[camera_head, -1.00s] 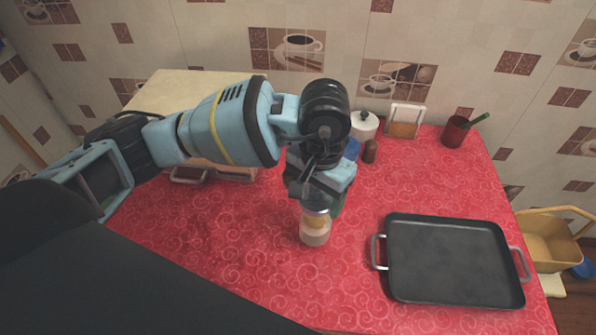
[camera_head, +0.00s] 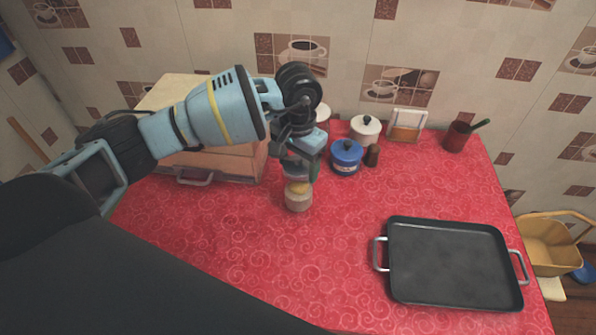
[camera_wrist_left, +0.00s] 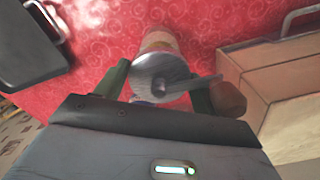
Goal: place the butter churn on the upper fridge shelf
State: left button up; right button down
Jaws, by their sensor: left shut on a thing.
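The butter churn (camera_head: 298,198) is a small jar with a pale lower body, a yellowish band and a metal top. It is roughly upright over the red counter; I cannot tell whether its base touches the cloth. My left gripper (camera_head: 301,173) comes from above and is shut on its upper part. In the left wrist view, the churn's round metal lid with a crank and brown knob (camera_wrist_left: 228,101) shows between the green fingers of the left gripper (camera_wrist_left: 160,84). The fridge shelf is not in view. My right gripper is not in view.
A wooden box with a metal handle (camera_head: 228,163) stands left of the churn. A blue lidded pot (camera_head: 347,157), white pot (camera_head: 365,129), brown shaker (camera_head: 372,155), napkin holder (camera_head: 407,125) and red cup (camera_head: 457,137) stand behind. A black tray (camera_head: 452,262) lies right. The front middle is clear.

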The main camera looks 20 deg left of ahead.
pick_arm(q)
jog(key=shift+d+f, duration=0.1)
jog(key=shift+f, duration=1.3)
jog(key=shift+f, duration=0.2)
jog(key=o, duration=2)
jog(key=shift+s, duration=0.1)
jog(key=shift+c, duration=0.2)
notch_tip(320, 180, up, 12)
jog(key=shift+f, duration=0.1)
jog(key=shift+r, duration=0.25)
jog(key=shift+o, duration=0.4)
